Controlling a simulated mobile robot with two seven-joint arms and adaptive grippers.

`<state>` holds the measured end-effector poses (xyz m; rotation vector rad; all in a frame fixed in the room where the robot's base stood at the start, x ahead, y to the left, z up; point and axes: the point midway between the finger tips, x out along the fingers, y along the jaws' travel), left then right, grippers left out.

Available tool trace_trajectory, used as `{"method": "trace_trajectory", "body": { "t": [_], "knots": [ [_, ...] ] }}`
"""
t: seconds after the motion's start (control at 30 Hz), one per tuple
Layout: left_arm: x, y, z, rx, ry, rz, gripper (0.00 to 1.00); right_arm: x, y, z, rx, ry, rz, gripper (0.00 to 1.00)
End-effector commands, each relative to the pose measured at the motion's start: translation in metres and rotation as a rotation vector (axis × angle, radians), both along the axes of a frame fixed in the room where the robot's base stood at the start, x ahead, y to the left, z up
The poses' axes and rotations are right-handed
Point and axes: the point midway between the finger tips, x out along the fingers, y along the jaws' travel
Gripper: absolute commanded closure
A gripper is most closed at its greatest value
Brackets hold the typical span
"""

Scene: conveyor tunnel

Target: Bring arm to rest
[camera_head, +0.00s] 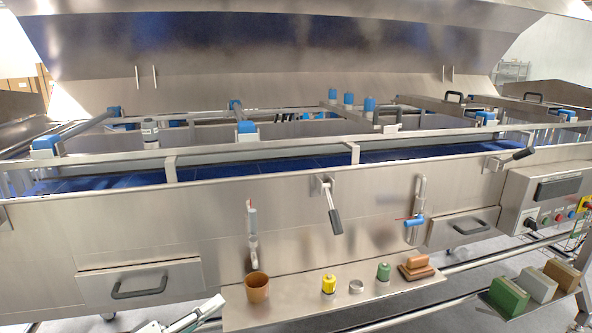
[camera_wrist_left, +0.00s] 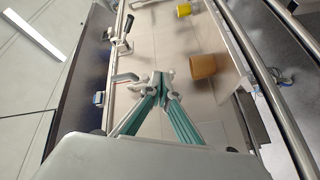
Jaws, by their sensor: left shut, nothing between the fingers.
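My left gripper (camera_head: 215,302) shows at the bottom left of the head view, in front of the steel machine and just left of the shelf. In the left wrist view its green-sided fingers (camera_wrist_left: 162,82) meet at the tips, shut with nothing between them. A brown cup (camera_head: 257,288) stands on the shelf to the right of the gripper. The cup also shows in the left wrist view (camera_wrist_left: 203,66), apart from the fingertips. My right gripper is in neither view.
The shelf (camera_head: 295,312) also bears a yellow item (camera_head: 329,284), a metal ring (camera_head: 356,286), a green item (camera_head: 384,271) and brown blocks (camera_head: 415,267). Drawer handles (camera_head: 139,288) and a lever (camera_head: 335,220) stick out from the front. A control box (camera_head: 545,200) is at right.

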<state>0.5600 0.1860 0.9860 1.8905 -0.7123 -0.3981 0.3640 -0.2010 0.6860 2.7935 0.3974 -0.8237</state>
Motion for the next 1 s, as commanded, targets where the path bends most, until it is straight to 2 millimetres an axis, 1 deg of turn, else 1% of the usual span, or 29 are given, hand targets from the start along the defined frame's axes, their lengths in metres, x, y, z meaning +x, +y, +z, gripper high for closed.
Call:
{"method": "trace_trajectory", "body": {
  "t": [0.03, 0.07, 0.1, 0.17, 0.2, 0.27, 0.3, 0.37, 0.4, 0.5, 0.6, 0.7, 0.8, 1.0],
  "knots": [
    [-0.012, -0.009, -0.029, 0.08, -0.026, 0.024, 1.0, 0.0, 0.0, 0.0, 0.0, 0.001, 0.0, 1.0],
    [-0.018, -0.013, -0.044, 0.143, -0.049, 0.038, 1.0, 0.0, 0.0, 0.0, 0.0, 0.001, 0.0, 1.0],
    [-0.026, -0.016, -0.065, 0.225, -0.076, 0.057, 1.0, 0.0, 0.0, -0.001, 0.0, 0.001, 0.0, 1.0],
    [-0.04, -0.02, -0.095, 0.354, -0.108, 0.085, 1.0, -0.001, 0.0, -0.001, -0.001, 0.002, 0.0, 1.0],
    [-0.05, -0.021, -0.116, 0.445, -0.125, 0.101, 1.0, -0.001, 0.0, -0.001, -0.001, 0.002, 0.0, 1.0],
    [-0.068, -0.02, -0.148, 0.586, -0.139, 0.122, 1.0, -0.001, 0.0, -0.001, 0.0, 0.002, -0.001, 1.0],
    [-0.08, -0.018, -0.17, 0.684, -0.143, 0.131, 1.0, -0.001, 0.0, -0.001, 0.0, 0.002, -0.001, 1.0],
    [-0.102, -0.014, -0.201, 0.83, -0.139, 0.134, 1.0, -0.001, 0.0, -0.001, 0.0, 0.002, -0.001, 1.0],
    [-0.116, -0.009, -0.22, 0.924, -0.134, 0.13, 1.0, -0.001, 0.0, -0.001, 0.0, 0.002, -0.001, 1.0],
    [-0.15, 0.001, -0.259, 1.123, -0.112, 0.102, 1.0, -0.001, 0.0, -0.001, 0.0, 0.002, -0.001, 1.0],
    [-0.176, 0.009, -0.284, 1.257, -0.091, 0.065, 1.0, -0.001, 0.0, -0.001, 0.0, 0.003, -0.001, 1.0],
    [-0.191, 0.015, -0.297, 1.332, -0.08, 0.04, 1.0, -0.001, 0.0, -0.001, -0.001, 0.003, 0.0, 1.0],
    [-0.196, 0.016, -0.301, 1.359, -0.076, 0.03, 1.0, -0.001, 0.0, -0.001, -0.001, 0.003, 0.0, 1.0],
    [-0.196, 0.016, -0.301, 1.36, -0.078, 0.029, 1.0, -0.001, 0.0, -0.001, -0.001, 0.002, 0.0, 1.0]
  ]
}}
